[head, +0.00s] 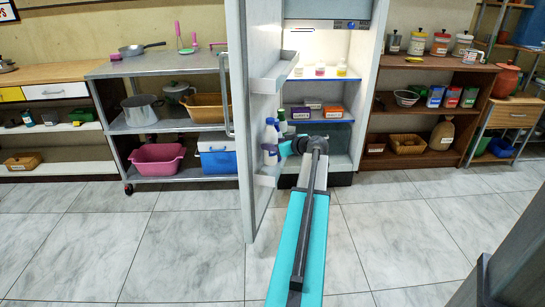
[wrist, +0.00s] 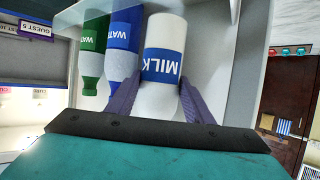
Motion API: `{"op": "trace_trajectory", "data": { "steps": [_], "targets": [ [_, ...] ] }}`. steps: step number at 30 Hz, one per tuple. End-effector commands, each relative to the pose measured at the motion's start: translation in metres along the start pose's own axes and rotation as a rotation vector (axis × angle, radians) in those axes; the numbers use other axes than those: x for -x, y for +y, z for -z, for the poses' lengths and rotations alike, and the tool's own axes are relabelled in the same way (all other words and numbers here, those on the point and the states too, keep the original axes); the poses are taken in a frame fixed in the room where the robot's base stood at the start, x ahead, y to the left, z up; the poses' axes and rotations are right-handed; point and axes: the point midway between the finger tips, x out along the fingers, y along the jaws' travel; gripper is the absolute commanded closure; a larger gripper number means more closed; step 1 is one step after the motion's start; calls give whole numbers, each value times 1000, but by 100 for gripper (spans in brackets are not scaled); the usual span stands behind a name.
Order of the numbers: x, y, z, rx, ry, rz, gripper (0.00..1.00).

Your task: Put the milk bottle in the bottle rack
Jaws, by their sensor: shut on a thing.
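The milk bottle (wrist: 164,40) is white with a blue MILK label that reads upside down in the wrist view. My gripper (wrist: 161,92) has one purple finger on each side of the bottle and is shut on it. In the head view my gripper (head: 289,148) is at the lower bottle rack (head: 268,178) on the inside of the open fridge door. A blue water bottle (wrist: 122,42) and a green water bottle (wrist: 92,48) stand beside the milk bottle. I cannot tell whether the milk bottle's base rests on the rack.
The open fridge door (head: 243,100) stands close left of my arm. An upper door shelf (head: 275,75) is above the bottles. Fridge shelves to the right hold several jars and boxes (head: 330,111). The tiled floor (head: 400,240) is clear in front.

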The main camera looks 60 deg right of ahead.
Motion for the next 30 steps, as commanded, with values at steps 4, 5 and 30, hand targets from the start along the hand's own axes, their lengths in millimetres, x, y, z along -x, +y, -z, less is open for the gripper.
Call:
{"op": "trace_trajectory", "data": {
  "steps": [4, 5, 30],
  "targets": [
    [0, 0, 1, 0, 3, -1, 92],
    [0, 0, 1, 0, 3, -1, 92],
    [-21, -1, -44, 0, 3, -1, 92]
  ]
}}
